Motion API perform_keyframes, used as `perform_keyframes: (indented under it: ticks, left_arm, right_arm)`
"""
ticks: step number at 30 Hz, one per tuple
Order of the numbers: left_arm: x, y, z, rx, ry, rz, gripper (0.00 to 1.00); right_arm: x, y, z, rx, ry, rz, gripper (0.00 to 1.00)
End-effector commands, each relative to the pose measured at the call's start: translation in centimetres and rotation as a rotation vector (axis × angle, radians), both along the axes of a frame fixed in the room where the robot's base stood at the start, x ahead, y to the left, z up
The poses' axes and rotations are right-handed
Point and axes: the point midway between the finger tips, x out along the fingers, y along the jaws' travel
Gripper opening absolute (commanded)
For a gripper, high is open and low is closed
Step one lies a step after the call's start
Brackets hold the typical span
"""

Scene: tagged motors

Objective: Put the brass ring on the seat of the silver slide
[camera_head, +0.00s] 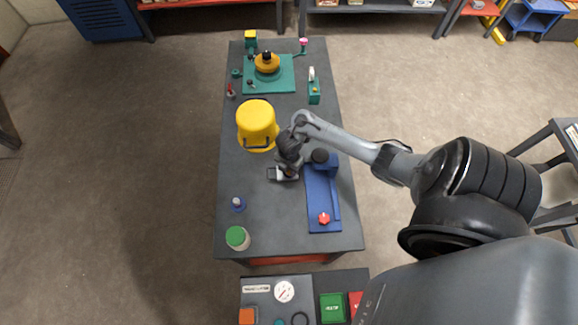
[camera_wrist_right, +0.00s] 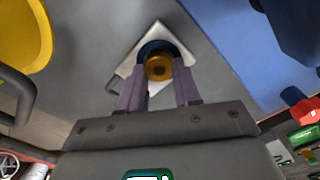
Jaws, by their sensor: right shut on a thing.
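The brass ring (camera_wrist_right: 158,68) shows in the right wrist view between the two fingertips of my right gripper (camera_wrist_right: 160,80), which is shut on it. Behind the ring is a dark blue round part (camera_wrist_right: 150,46) on a pale silver block, which I take to be the silver slide (camera_wrist_right: 177,43). In the head view, the slide (camera_head: 273,174) lies on the table beside the blue fixture, and my right gripper (camera_head: 287,168) is just over it, hiding part of it. The ring is hidden there. I cannot tell whether the ring touches the slide. My left gripper is not in view.
A yellow bucket (camera_head: 257,122) stands close to the left of the gripper. The blue fixture (camera_head: 316,189) with a red knob (camera_head: 324,218) is to the right. A green-topped jar (camera_head: 237,238) and a green plate (camera_head: 284,84) are at opposite ends of the dark table (camera_head: 275,225).

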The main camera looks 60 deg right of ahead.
Motion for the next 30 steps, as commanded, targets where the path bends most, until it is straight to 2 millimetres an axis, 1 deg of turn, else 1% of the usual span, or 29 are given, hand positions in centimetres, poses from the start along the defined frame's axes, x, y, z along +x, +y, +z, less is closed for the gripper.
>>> perform_keyframes:
  ticks: [3,4,8,9,16,20,23,25,30]
  left_arm:
    - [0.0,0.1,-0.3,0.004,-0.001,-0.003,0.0]
    - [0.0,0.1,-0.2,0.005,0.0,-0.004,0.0]
    - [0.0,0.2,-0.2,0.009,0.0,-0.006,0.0]
    - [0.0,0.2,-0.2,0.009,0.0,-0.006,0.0]
    - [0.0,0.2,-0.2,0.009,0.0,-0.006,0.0]
    - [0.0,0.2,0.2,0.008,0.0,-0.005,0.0]
    - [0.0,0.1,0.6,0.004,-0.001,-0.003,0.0]
    - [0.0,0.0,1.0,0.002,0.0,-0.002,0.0]
    - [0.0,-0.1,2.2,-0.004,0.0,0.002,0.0]
  right_arm:
    - [0.0,0.0,-0.4,0.0,0.0,0.0,0.01]
    - [0.0,0.0,-0.3,0.0,0.0,-0.001,0.36]
    - [0.0,0.0,-0.3,0.0,0.0,0.0,0.56]
    - [0.0,0.0,-0.3,0.0,0.0,0.0,0.59]
    - [0.0,0.0,-0.2,0.0,0.0,0.0,0.59]
    - [0.0,0.0,0.3,0.0,-0.001,0.0,0.59]
    - [0.1,0.0,1.2,0.0,-0.002,0.002,0.59]
    - [0.1,0.0,2.2,-0.001,-0.002,0.002,0.59]
    - [0.1,-0.1,5.5,-0.002,-0.003,0.002,0.59]
